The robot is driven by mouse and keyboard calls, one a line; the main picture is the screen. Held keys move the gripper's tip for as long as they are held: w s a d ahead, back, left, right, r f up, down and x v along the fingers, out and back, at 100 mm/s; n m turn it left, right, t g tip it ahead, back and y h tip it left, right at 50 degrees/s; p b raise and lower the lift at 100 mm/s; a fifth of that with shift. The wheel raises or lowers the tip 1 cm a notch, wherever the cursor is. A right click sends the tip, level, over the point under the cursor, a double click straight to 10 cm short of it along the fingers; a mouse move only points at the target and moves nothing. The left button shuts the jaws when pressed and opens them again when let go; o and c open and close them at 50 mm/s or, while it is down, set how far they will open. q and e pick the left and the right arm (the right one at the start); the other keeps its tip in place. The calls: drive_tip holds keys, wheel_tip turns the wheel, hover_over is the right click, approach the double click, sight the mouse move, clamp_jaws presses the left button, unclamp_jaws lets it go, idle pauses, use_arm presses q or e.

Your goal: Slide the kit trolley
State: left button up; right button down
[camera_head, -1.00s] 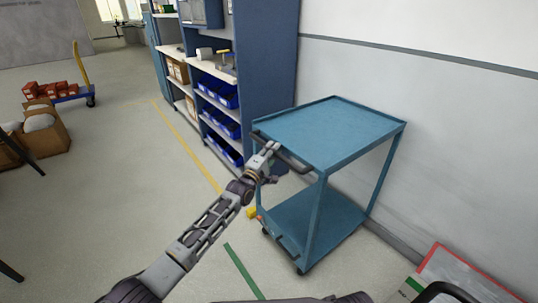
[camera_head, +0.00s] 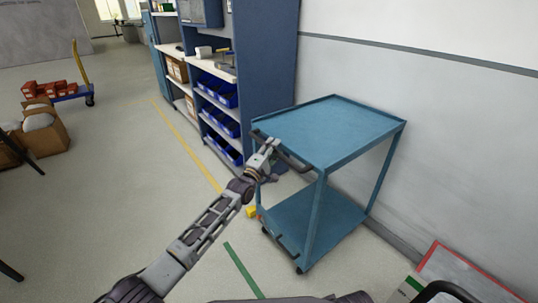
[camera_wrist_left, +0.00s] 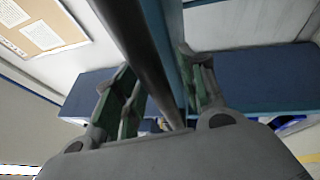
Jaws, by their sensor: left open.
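The blue kit trolley (camera_head: 330,131) stands beside the wall, with a flat top tray, a lower shelf (camera_head: 318,215) and dark casters. A dark push handle (camera_head: 289,160) runs along its near left end. My left gripper (camera_head: 270,147) is at this handle, near its far end. In the left wrist view the dark handle bar (camera_wrist_left: 143,50) passes between the fingers of my left gripper (camera_wrist_left: 160,100), which are apart on either side of it. Whether a finger touches the bar cannot be told. My right gripper is not in view.
A blue shelving unit (camera_head: 262,75) with blue bins stands just behind the trolley. A grey wall (camera_head: 440,120) runs close along its right side. Framed boards (camera_head: 465,275) lean at the lower right. Open floor with a yellow line (camera_head: 190,148) lies to the left.

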use_arm(q)
drive_tip(key=v, duration=1.2)
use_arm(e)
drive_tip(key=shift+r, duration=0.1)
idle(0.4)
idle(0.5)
